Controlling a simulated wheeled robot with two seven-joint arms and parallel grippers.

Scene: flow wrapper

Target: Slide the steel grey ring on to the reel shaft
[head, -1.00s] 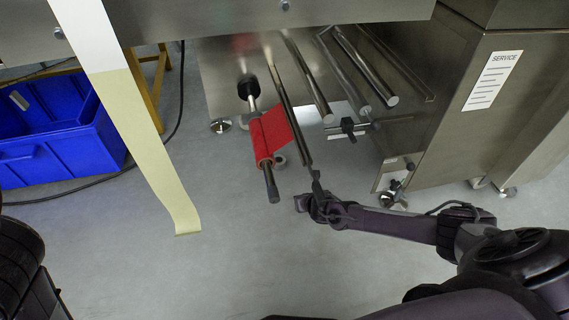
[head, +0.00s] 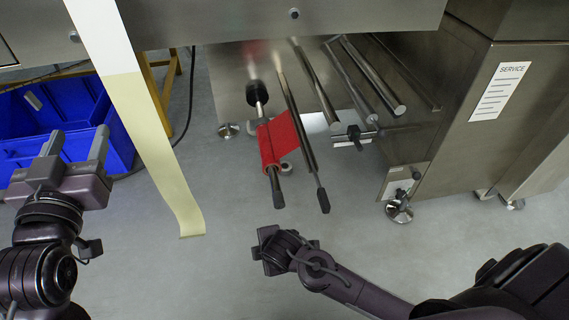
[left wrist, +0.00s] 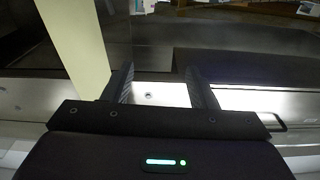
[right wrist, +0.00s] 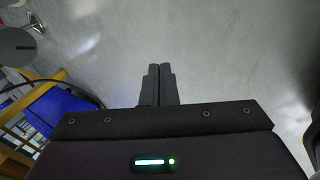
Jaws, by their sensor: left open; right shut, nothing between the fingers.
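The likely reel shaft (head: 275,182) carries a red roll (head: 277,143) and ends in a dark tip in the middle of the head view. A black cone (head: 259,92) sits farther back on it. I cannot make out the steel grey ring for certain in any view. My left gripper (head: 75,150) is open and empty at the left of the head view, well away from the shaft. Its spread fingers also show in the left wrist view (left wrist: 160,85). My right gripper (head: 268,240) is shut and empty, below the shaft tip, apart from it. Its closed fingers show in the right wrist view (right wrist: 160,75).
A long rod with a black end (head: 323,200) lies just right of the shaft. A cream film strip (head: 155,140) hangs between my left gripper and the shaft. A blue crate (head: 120,150) stands at the left, a steel cabinet (head: 465,130) at the right. The floor below is clear.

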